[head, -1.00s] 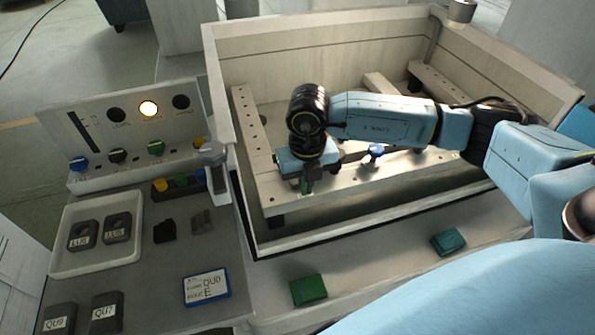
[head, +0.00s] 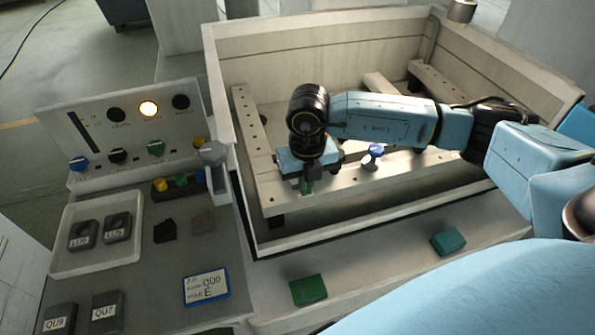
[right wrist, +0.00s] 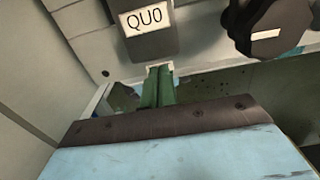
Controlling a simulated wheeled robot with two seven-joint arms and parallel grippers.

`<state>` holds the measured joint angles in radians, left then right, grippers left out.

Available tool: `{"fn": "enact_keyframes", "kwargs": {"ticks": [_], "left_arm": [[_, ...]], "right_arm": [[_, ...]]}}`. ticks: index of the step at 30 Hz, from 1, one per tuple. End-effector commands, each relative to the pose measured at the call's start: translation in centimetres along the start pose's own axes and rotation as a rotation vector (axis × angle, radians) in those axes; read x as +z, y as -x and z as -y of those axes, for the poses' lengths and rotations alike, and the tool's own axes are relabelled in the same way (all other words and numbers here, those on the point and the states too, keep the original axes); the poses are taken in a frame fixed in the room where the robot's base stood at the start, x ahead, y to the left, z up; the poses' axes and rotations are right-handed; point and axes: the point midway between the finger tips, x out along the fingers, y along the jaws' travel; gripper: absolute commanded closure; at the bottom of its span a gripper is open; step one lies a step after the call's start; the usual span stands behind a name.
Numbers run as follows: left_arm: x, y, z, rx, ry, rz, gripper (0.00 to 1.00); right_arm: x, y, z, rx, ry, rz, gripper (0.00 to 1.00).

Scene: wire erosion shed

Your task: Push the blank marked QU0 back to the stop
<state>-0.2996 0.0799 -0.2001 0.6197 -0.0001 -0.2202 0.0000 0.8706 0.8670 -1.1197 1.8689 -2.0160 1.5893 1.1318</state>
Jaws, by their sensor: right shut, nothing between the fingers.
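The blank marked QU0 (right wrist: 152,46) is a dark grey block with a white label, at the top of the right wrist view. In the head view my right gripper and wrist mostly hide its place. My right gripper (right wrist: 159,72) has green fingers, shut with nothing between them. Its tips are right at the blank's near edge; I cannot tell whether they touch. In the head view the right gripper (head: 306,187) points down over the front rail (head: 345,188) of the tank. The stop cannot be made out. My left gripper is not in view.
A blue-topped knob (head: 374,151) stands on the rail to the right of the gripper. The tank wall (head: 320,35) encloses the rails. Left are a control panel (head: 130,120), a tray (head: 68,262) with two blanks, and a card (head: 206,287) reading QU0 E.

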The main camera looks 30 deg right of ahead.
Motion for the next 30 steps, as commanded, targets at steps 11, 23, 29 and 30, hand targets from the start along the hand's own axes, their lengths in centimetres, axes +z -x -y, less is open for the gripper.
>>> {"fn": "enact_keyframes", "kwargs": {"ticks": [11, 23, 29, 30], "left_arm": [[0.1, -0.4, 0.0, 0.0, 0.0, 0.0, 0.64], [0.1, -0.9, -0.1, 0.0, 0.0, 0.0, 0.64], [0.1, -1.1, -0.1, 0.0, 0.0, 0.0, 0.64], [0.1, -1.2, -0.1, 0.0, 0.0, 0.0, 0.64]], "right_arm": [[0.8, 0.0, 0.0, 0.0, 0.0, 0.001, 1.0], [1.8, 0.0, 0.0, 0.0, 0.0, 0.001, 1.0], [2.3, 0.0, 0.0, 0.0, -0.001, 0.001, 1.0], [2.4, 0.0, 0.0, 0.0, -0.001, 0.001, 1.0]]}}
